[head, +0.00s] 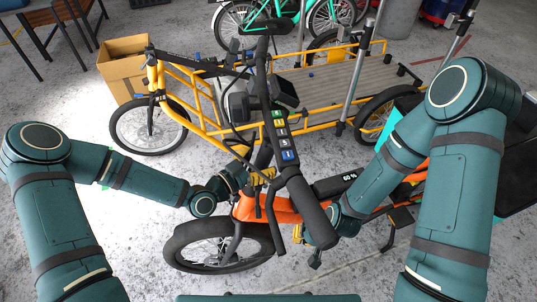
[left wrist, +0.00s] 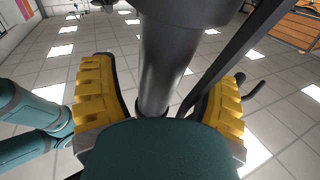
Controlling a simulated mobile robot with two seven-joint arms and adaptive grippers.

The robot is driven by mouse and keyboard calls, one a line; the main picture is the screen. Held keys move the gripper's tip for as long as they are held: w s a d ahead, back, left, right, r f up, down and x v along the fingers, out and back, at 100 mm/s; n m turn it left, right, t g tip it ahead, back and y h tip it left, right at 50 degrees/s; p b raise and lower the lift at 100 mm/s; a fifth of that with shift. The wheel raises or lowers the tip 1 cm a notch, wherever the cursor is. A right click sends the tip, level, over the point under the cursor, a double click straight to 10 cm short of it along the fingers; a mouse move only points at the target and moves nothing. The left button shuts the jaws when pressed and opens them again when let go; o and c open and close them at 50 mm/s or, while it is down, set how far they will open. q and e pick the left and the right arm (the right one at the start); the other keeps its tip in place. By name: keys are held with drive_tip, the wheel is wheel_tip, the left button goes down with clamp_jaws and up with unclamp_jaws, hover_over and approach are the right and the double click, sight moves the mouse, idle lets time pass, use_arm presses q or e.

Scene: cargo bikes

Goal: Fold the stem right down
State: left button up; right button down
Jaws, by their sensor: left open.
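The orange bike's dark stem (head: 264,156) rises from its orange frame (head: 262,209) to the handlebar (head: 302,203), which stretches from far to near across the middle of the head view. My left gripper (head: 262,176) has its yellow fingers at the stem. In the left wrist view the thick grey stem (left wrist: 170,70) passes between the two spread fingers, with gaps visible at the sides. My right wrist (head: 344,222) is beside the near handlebar grip (head: 320,222). The right gripper's fingers are mostly hidden there.
A yellow cargo bike (head: 193,92) with a flat deck (head: 345,80) stands close behind. A cardboard box (head: 122,65) is at the back left. Dark cables and a brake lever hang around the handlebar. Open concrete floor lies at the left.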

use_arm(q)
drive_tip(key=shift+x, duration=1.5)
clamp_jaws()
